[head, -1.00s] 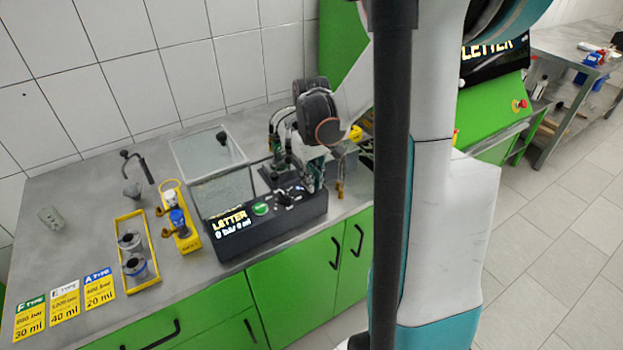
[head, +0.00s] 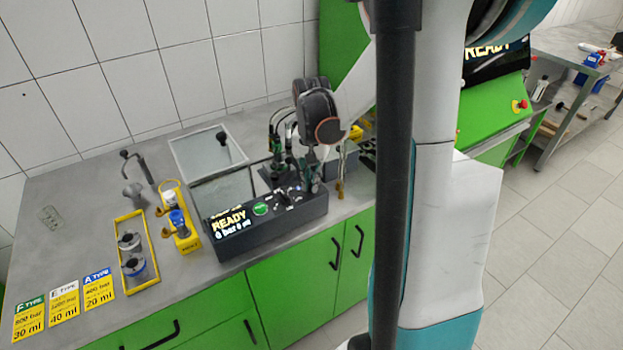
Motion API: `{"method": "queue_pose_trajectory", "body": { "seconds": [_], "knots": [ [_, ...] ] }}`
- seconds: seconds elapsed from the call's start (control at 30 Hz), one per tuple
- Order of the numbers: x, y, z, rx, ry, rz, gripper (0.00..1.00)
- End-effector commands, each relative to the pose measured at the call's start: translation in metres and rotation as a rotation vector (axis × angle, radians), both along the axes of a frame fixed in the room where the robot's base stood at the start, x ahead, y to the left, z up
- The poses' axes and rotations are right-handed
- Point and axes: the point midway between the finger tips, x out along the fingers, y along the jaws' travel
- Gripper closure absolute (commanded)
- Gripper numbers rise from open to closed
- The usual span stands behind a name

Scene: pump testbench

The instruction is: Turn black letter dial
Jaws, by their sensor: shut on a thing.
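The dark pump testbench box (head: 265,230) stands on the grey worktop, with its display (head: 231,224) at the left end reading "READY" and "0 bar 0 ml". A round green button (head: 260,208) and a black knob (head: 283,198) sit on its sloped panel. My gripper (head: 314,187) points down at the right end of this panel. It is shut on the black letter dial, which is mostly hidden behind the fingers at this size.
Left of the box are a yellow stand (head: 182,230) with fittings, a yellow tray (head: 121,235) with metal parts, and several type cards (head: 64,303). A clear lid (head: 207,152) stands open behind. Hoses are close to my wrist.

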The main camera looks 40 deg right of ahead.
Motion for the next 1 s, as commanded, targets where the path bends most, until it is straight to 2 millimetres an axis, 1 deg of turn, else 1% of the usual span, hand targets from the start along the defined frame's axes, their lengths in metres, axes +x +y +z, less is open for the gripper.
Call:
{"method": "queue_pose_trajectory", "body": {
  "seconds": [0.3, 0.77, 0.8, 0.83, 0.87, 1.0],
  "knots": [
    [0.0005, 0.0000, 0.0004, 0.001, -0.001, -0.086, 1.00],
    [0.0006, -0.0001, 0.0004, 0.000, -0.001, -0.096, 1.00],
    [0.0006, -0.0001, 0.0004, 0.000, -0.001, -0.096, 0.80],
    [0.0006, -0.0001, 0.0004, 0.000, -0.001, -0.096, 0.73],
    [0.0006, -0.0001, 0.0004, 0.000, -0.001, -0.096, 0.69],
    [0.0004, -0.0001, 0.0002, 0.000, 0.000, -0.096, 0.69]
  ]
}}
